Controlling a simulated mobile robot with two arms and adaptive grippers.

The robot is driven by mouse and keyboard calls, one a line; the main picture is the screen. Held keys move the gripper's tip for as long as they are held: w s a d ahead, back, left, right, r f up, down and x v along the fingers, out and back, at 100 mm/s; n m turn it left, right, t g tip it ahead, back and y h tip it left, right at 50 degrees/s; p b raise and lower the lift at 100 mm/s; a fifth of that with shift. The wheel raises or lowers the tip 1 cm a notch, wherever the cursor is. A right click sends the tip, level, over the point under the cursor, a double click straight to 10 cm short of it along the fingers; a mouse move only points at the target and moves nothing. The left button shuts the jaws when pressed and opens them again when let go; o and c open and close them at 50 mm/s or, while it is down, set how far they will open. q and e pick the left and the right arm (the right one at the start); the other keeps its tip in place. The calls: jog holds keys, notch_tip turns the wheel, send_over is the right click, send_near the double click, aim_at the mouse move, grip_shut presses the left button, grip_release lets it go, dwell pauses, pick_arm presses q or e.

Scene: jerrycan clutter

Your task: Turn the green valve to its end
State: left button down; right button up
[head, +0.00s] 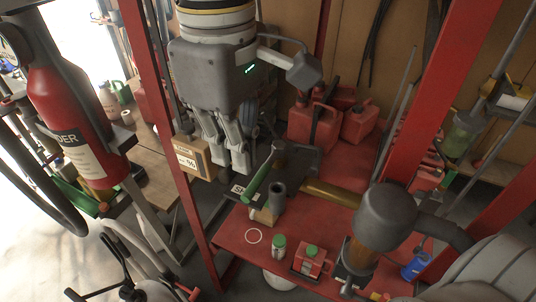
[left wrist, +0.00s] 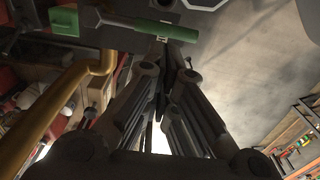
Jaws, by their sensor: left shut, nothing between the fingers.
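The green valve handle (head: 258,178) is a long lever above a dark valve body on the red bench, beside a brass pipe (head: 335,193). My left gripper (head: 232,165) points down just left of the handle in the head view; its fingers are shut and empty. In the left wrist view, the shut fingertips (left wrist: 163,62) are close to a green bar (left wrist: 178,32), with another green part (left wrist: 64,21) farther left. Whether the fingers touch the handle cannot be told. My right gripper is not in view.
Red jerrycans (head: 314,127) stand behind the valve. A cardboard box (head: 195,158) is left of my gripper. A red post (head: 168,120) rises at the left.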

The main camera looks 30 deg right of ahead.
pick_arm(q)
jog(key=shift+f, duration=0.1)
dwell(0.5)
jog(key=shift+f+b, duration=1.45)
jog(key=shift+f, duration=0.3)
jog(key=shift+s+d+f, duration=0.1)
jog(key=shift+s+d, duration=0.25)
jog(key=shift+s, duration=0.5)
jog(key=shift+s+d, duration=0.1)
jog(key=shift+s, duration=0.1)
notch_tip(320, 180, up, 4)
jog(key=p, duration=0.2)
jog(key=shift+w+r+p, duration=0.1)
jog(key=shift+r+p, duration=0.1)
jog(key=shift+p, duration=0.2)
jog(key=r, duration=0.1)
jog(key=r+p, duration=0.1)
jog(key=p, duration=0.1)
jog(key=shift+w+a+r, duration=0.25)
jog(key=shift+w+r, duration=0.1)
jog(key=shift+r, duration=0.05)
